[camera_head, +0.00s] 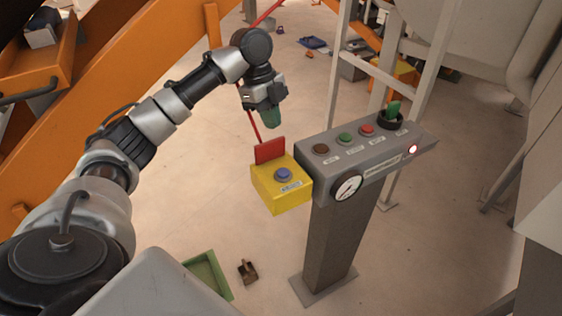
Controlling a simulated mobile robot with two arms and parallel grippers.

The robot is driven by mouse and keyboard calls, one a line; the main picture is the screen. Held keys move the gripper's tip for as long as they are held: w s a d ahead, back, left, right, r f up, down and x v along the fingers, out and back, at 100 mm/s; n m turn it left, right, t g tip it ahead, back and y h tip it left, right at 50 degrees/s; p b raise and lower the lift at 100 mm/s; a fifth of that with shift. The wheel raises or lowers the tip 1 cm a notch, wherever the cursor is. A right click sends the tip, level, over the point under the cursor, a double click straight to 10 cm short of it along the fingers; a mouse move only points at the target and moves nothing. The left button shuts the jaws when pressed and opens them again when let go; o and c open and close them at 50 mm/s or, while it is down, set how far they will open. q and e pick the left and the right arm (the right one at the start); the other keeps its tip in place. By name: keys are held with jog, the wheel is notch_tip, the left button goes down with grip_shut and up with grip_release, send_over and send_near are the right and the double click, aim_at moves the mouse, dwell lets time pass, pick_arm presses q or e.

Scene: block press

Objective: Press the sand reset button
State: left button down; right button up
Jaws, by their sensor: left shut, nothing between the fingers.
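A grey control panel (378,161) stands on a dark post. Along its top are a brown button (320,149), a green button (345,139) and a red button (367,130). A yellow box (279,193) at the panel's left end carries a blue button (284,175), with a red plate (270,150) upright behind it. The labels are too small to read, so I cannot tell which one is the sand reset button. My left gripper (271,120) is shut and empty, pointing down, above and behind the red plate, apart from the buttons. My right gripper is not in view.
The panel also has a green switch (393,108) on a black base, a round gauge (348,187) and a lit lamp (412,149). An orange beam rises at left. White frame posts stand behind the panel. A green tray (208,274) lies on the floor.

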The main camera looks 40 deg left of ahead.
aim_at(284, 172)
pick_arm(q)
jog(key=p+x, duration=0.1)
jog(key=x, duration=0.3)
jog(key=p+x, duration=0.1)
jog(key=x, duration=0.3)
jog(key=p+x, duration=0.1)
jog(key=x, duration=0.3)
jog(key=shift+a, duration=0.4)
jog(key=shift+w+f, duration=0.1)
jog(key=shift+f, duration=0.45)
